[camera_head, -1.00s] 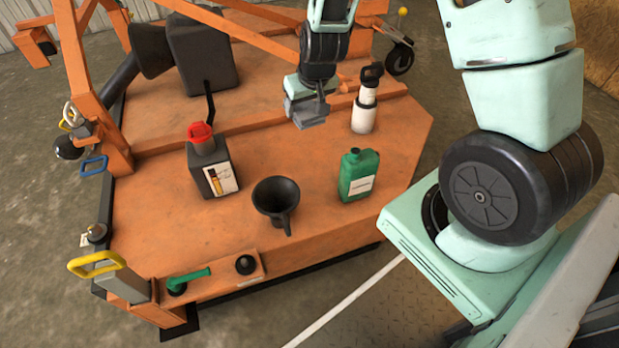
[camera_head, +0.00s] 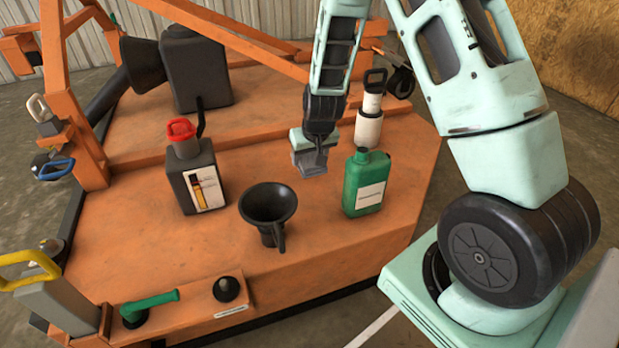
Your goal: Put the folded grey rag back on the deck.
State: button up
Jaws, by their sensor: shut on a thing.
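My gripper (camera_head: 311,150) is shut on a small grey thing, seemingly the folded grey rag (camera_head: 312,166), whose shape partly blends with the fingers. It points down over the orange deck (camera_head: 330,236), behind the black funnel (camera_head: 268,208) and to the left of the green bottle (camera_head: 365,184). I cannot tell whether the rag touches the deck. My arm reaches in from the right and hides part of the deck behind the gripper.
A black jug with a red cap (camera_head: 194,170) stands left of the funnel. A white cylinder with a black handle (camera_head: 369,122) stands behind the green bottle. An orange beam (camera_head: 240,32) slants above. Bare deck lies between jug, funnel and gripper.

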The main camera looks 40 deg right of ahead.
aim_at(310, 179)
jog(key=shift+f+b, duration=1.3)
jog(key=shift+f, duration=1.2)
jog(key=o, duration=0.9)
jog(key=shift+r, duration=0.15)
jog(key=p+v, duration=0.8)
jog(key=v, duration=0.3)
jog(key=shift+r, duration=0.45)
jog(key=s+a+r+n+g+y, duration=0.1)
jog(key=s+a+r+n+y, duration=0.25)
jog(key=a, duration=0.65)
jog(key=s+a+r+n+g+h, duration=0.1)
jog(key=s+a+r+n, duration=0.1)
jog(key=s+a+r, duration=0.55)
jog(key=s+a+r+n, duration=0.1)
jog(key=s+a, duration=0.1)
jog(key=s, duration=0.3)
jog(key=s+a+r+n+g, duration=0.1)
jog(key=s+a+n, duration=0.1)
jog(key=s, duration=0.3)
jog(key=s+a+r+n+g, duration=0.1)
jog(key=s+a+n, duration=0.1)
jog(key=s, duration=0.3)
jog(key=shift+a+r+h, duration=0.35)
jog(key=shift+a, duration=0.4)
